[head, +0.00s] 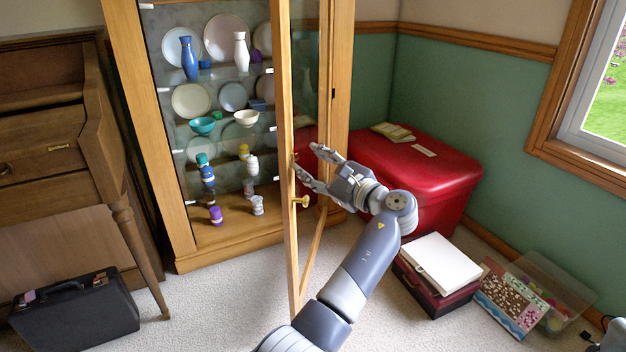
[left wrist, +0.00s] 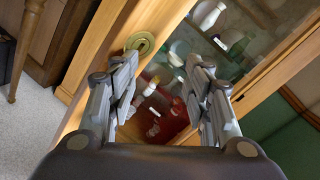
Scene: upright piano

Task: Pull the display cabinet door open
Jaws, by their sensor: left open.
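The display cabinet (head: 180,150) has a wooden frame and glass shelves. Its glazed door (head: 288,235) stands swung out toward me, hinged on the right, seen nearly edge-on, with the shelves exposed to its left. A brass knob (head: 303,201) sits on the door's outer face near its free edge; it also shows in the left wrist view (left wrist: 140,42). My left gripper (head: 306,163) is open and empty on the door's outer side, above the knob. In the left wrist view its spread fingers (left wrist: 165,95) face the glass beside the knob. Whether a fingertip touches the door, I cannot tell.
Plates, vases and bowls (head: 246,117) fill the shelves. A red chest (head: 440,170), a white-topped box (head: 442,262) and a clear bin (head: 550,290) stand right. A wooden desk-like piece (head: 45,180) and black case (head: 75,315) stand left. Carpet (head: 220,300) is clear before the cabinet.

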